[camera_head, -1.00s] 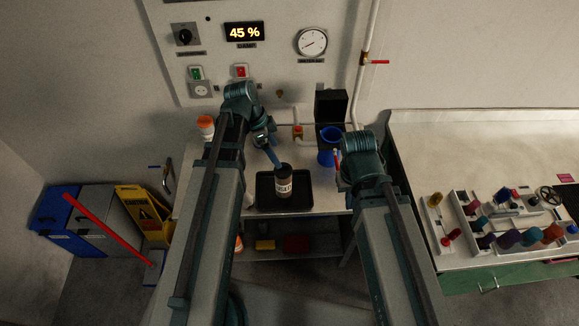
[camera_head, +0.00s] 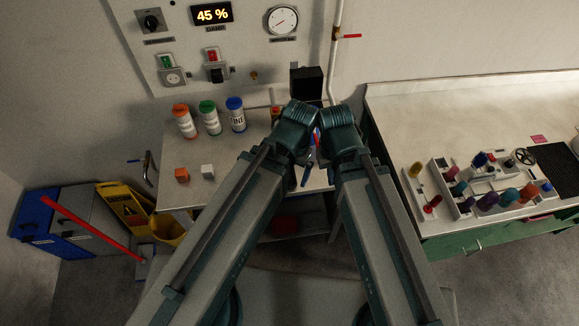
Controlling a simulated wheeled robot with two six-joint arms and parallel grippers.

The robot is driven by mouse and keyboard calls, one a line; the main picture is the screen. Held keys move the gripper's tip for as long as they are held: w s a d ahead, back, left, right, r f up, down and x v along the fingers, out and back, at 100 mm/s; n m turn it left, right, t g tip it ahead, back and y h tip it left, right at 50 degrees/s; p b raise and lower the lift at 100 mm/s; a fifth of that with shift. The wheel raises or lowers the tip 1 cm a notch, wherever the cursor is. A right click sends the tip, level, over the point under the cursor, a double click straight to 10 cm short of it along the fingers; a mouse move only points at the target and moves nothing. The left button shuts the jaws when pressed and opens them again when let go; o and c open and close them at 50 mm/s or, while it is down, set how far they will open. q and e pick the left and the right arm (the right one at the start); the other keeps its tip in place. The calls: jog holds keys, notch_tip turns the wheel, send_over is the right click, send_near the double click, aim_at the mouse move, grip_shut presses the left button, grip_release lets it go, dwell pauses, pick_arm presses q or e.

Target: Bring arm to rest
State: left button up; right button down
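My two arms reach forward, and their wrists meet near the middle of the view, above the small work table (camera_head: 180,197). My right gripper (camera_head: 315,145) is beside its teal wrist, small and partly covered; I cannot tell if it is open or shut. My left gripper (camera_head: 307,175) seems to be the slim blue-teal part below the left wrist. Its fingertips are not clear, and I see nothing plainly held. The black tray and the dark jar are not visible; my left arm covers that part of the table.
Bottles with orange (camera_head: 184,123), green (camera_head: 210,119) and blue (camera_head: 236,115) lids stand at the table's back. An orange block (camera_head: 182,175) and a white block (camera_head: 207,171) lie in front. A bench (camera_head: 450,110) with coloured pegs stands right. A yellow bucket (camera_head: 170,230) stands left.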

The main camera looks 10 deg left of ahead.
notch_tip(320, 180, down, 12)
jog(key=b, duration=1.2)
jog(key=shift+f, duration=0.15)
